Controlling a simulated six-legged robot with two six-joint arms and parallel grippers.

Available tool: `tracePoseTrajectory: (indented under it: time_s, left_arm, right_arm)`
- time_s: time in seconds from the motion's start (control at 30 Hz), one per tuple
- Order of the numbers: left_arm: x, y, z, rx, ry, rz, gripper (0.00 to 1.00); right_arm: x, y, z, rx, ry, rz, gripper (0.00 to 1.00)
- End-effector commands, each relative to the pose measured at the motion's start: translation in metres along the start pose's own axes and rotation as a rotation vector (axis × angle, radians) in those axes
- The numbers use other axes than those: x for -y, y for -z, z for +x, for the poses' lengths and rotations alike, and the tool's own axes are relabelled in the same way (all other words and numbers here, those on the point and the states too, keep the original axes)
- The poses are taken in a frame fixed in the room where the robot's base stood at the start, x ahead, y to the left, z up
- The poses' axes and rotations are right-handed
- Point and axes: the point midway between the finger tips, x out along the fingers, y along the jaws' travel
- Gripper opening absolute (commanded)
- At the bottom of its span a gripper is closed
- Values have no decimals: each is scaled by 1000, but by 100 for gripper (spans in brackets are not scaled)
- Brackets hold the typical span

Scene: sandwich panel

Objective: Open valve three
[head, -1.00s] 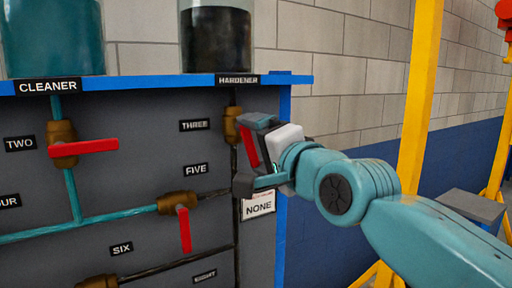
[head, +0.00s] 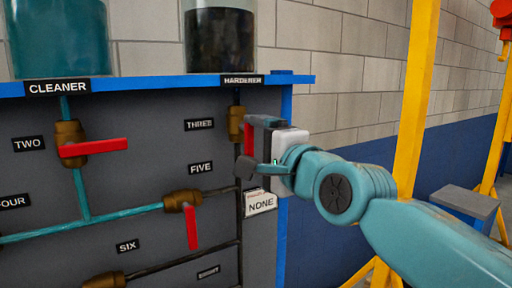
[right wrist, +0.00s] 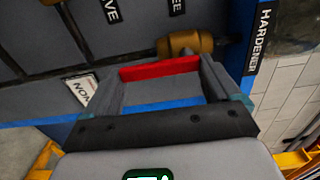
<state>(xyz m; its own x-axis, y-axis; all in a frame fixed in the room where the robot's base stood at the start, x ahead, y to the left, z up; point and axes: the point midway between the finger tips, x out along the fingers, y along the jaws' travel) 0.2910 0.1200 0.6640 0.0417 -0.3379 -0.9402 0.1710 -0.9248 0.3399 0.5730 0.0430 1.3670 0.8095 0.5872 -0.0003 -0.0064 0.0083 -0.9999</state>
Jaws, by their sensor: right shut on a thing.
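Valve three has a brass body (head: 236,124) on a dark vertical pipe, right of the label THREE (head: 199,124) in the head view. Its red handle (head: 249,141) hangs down, about upright, partly hidden by my right gripper (head: 256,146). In the right wrist view the red handle (right wrist: 160,68) spans between the two fingers of my right gripper (right wrist: 163,85), with the brass body (right wrist: 188,43) just beyond. My right gripper is shut on this handle. My left gripper is not in view.
Valve two (head: 70,143) has its red handle sideways; valve five (head: 184,201) has its handle hanging down. A NONE sign (head: 261,203) sits below my right gripper. A blue shelf (head: 150,84) holds two tanks above. A yellow post (head: 415,110) stands at right.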

Motion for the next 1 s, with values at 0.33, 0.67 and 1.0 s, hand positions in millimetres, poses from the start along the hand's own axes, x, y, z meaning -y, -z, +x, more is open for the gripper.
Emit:
tracePoseTrajectory:
  time_s: [0.33,0.67,1.0]
  left_arm:
    - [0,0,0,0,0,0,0]
    - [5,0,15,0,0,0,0]
    - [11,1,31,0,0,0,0]
  right_arm:
    - [-1,-2,0,2,-2,9,100]
    - [-2,-1,-46,1,2,7,100]
    - [-2,-1,-133,2,1,10,100]
